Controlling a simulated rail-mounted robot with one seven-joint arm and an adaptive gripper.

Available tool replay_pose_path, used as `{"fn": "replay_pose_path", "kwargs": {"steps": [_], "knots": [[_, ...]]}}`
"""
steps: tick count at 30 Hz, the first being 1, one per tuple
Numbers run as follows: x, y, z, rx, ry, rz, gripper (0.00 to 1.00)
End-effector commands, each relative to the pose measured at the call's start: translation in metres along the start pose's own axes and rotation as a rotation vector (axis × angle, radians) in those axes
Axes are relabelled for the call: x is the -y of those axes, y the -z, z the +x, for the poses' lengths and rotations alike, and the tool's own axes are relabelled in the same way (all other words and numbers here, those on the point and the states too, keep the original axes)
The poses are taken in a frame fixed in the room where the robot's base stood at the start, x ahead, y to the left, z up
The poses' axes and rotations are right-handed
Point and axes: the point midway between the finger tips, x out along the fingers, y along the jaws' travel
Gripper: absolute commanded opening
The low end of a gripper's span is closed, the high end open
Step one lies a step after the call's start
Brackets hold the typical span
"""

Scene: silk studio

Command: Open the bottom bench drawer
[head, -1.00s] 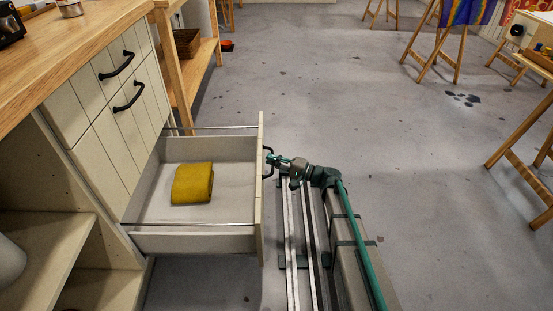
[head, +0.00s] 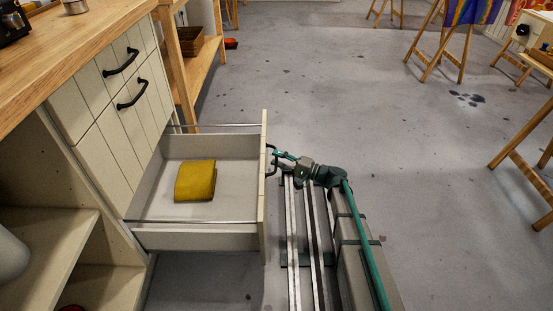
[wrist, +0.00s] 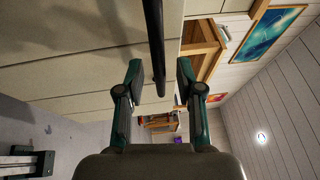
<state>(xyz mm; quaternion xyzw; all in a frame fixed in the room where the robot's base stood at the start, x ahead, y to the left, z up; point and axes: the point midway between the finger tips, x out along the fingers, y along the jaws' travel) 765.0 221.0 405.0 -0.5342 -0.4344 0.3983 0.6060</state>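The bottom bench drawer (head: 195,240) is pulled far out of the cream bench, with its inside and metal side rails showing. A folded mustard-yellow cloth (head: 195,180) lies in it. Its black handle (head: 271,160) is on the outer side of the drawer front. My gripper (head: 279,156) is at this handle, reaching from the right. In the wrist view, the dark handle bar (wrist: 156,45) stands between the two parted fingertips of my gripper (wrist: 160,72). Gaps show on both sides of the bar, so the gripper is open around it, not clamped.
Two closed fronts with black handles (head: 120,62) are above the drawer. An open shelf (head: 50,245) is at the left. A wooden rack (head: 205,65) stands behind the bench. Easels (head: 440,50) stand at the right. The grey floor (head: 320,90) between is largely clear.

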Motion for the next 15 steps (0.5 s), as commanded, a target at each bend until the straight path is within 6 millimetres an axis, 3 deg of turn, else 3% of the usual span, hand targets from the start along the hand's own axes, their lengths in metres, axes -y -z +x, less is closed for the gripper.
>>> {"fn": "replay_pose_path", "kwargs": {"steps": [15], "knots": [[0.0, 0.0, -0.09, -0.002, -0.001, 0.001, 0.36]]}}
